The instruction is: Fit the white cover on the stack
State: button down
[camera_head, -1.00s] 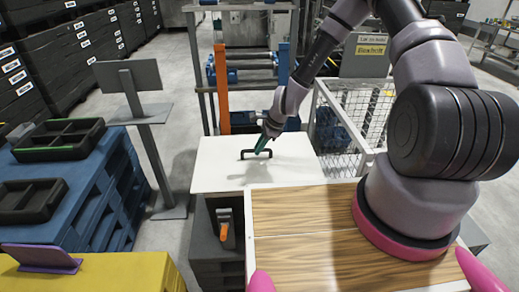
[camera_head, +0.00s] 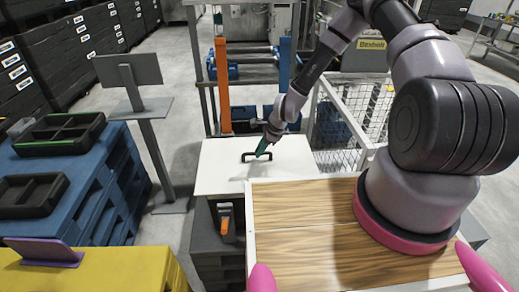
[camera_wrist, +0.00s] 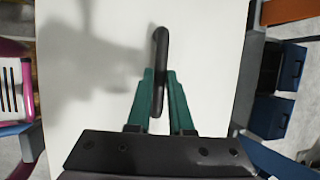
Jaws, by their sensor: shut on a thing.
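The white cover (camera_head: 225,180) is a flat white panel with a black bar handle (camera_head: 257,155) on its top. It lies level over the dark stack (camera_head: 207,245), just beyond my wooden-topped base; whether it rests fully on the stack cannot be told. My gripper (camera_head: 264,146) reaches down from above and is shut on the handle. In the wrist view the green fingers (camera_wrist: 160,98) sit on both sides of the black handle (camera_wrist: 160,55), with the white cover (camera_wrist: 95,100) filling the background. The stack's top edges are hidden under the cover.
A wire mesh cage (camera_head: 350,115) stands close on the right. An orange and blue rack (camera_head: 223,85) stands behind. A grey stand (camera_head: 140,105) and blue pallets (camera_head: 95,185) with black trays (camera_head: 60,135) are on the left. An orange-handled item (camera_head: 226,222) is at the stack's front.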

dwell(0.3)
jog(key=c, duration=0.7)
grip_release()
jog(key=shift+c, duration=0.2)
